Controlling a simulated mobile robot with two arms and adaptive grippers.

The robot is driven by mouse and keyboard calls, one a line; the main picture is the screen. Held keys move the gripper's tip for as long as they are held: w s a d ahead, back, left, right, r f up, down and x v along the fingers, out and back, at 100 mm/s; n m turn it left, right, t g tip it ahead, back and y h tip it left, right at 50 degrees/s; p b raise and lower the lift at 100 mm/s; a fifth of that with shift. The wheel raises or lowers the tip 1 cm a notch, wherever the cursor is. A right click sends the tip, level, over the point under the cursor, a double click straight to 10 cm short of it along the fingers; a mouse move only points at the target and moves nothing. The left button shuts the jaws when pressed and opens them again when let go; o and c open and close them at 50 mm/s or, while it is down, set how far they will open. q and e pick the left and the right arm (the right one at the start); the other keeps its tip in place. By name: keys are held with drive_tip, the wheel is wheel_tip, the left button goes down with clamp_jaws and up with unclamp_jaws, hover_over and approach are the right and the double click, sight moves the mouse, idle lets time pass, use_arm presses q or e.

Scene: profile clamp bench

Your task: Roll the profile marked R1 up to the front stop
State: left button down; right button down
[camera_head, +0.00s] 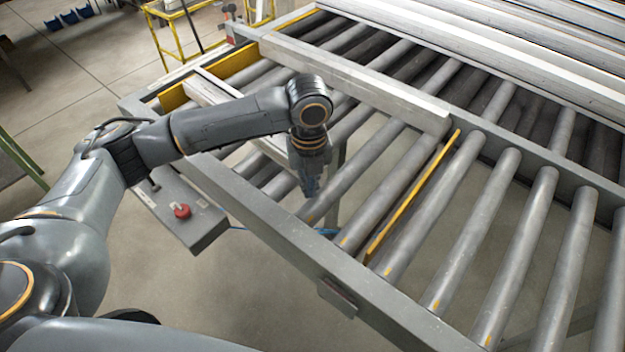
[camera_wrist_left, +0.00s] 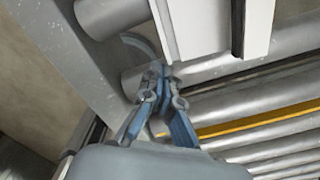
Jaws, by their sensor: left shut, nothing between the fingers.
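A white profile (camera_head: 215,92) lies on the rollers on the near side, partly hidden behind my left arm. A longer pale profile (camera_head: 365,85) lies on the rollers farther right. I cannot read an R1 mark on either. A yellow bar (camera_head: 412,200), which looks like the front stop, stands between the rollers, just beyond the longer profile's end. My left gripper (camera_head: 309,190) is shut and empty, pointing down beside the near profile's end. In the left wrist view the shut fingertips (camera_wrist_left: 163,72) are close to a white profile's end (camera_wrist_left: 200,30); contact is unclear. My right gripper is not in view.
A grey rail (camera_head: 270,225) edges the roller table, with a control box and red button (camera_head: 182,211) outside it. Bare rollers (camera_head: 510,225) lie beyond the yellow bar. More long profiles (camera_head: 480,50) lie at the back right. A yellow frame (camera_head: 178,30) stands behind.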

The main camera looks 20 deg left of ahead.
use_arm(q)
drive_tip(key=shift+w+a, duration=0.4)
drive_tip(key=shift+w, duration=0.3)
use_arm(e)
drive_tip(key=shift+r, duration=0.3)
